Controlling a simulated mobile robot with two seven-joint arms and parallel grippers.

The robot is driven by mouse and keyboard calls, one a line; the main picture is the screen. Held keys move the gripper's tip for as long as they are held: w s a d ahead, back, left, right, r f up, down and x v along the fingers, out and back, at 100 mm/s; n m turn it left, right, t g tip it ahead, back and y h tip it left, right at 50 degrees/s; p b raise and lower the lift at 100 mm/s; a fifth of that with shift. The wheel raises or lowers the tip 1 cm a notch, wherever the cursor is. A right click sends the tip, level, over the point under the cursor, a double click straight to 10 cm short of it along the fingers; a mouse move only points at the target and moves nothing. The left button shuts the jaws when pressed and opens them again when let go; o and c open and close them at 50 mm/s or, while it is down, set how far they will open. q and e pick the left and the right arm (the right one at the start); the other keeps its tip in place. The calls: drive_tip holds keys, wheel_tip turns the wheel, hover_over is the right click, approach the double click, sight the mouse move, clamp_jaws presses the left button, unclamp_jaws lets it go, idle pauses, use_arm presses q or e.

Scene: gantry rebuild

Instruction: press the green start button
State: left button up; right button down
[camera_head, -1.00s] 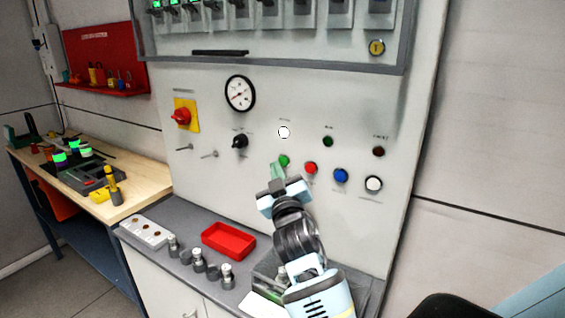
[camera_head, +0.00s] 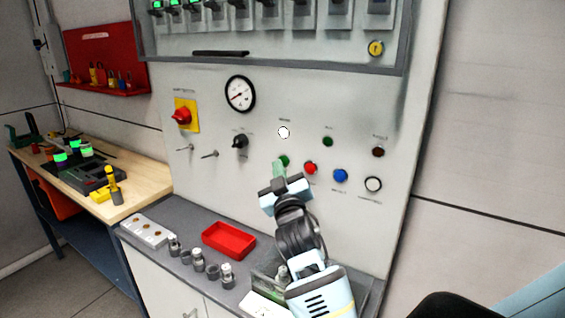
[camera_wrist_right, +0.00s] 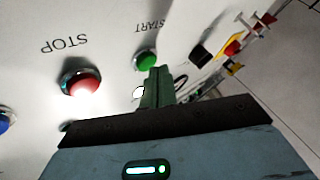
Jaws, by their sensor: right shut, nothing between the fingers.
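The green start button (camera_head: 285,160) is on the upright grey panel, left of the red button. It also shows in the right wrist view (camera_wrist_right: 145,60), under the label START. My right gripper (camera_head: 279,168) is shut and empty, with its greenish fingers pointing at the panel. In the right wrist view its fingertips (camera_wrist_right: 158,72) are right beside the green button's edge. I cannot tell whether they touch it. In the head view the fingers cover part of the button's lower left side. My left gripper is not in view.
The red stop button (camera_head: 310,168), blue button (camera_head: 340,175) and white button (camera_head: 373,184) sit to the right. A black knob (camera_head: 240,141) is to the left. Below, a grey counter holds a red tray (camera_head: 229,240) and several metal fittings.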

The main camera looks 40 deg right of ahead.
drive_tip(key=shift+w+d, duration=0.1)
drive_tip(key=shift+d, duration=0.3)
idle(0.6)
drive_tip(key=shift+s+a, duration=0.3)
drive_tip(key=shift+a, duration=0.5)
drive_tip(key=shift+s+a, duration=0.3)
drive_tip(key=shift+a, duration=0.45)
drive_tip(key=shift+s+a, duration=0.35)
drive_tip(key=shift+a, duration=0.45)
drive_tip(key=shift+s+a, duration=0.3)
drive_tip(key=shift+a, duration=0.45)
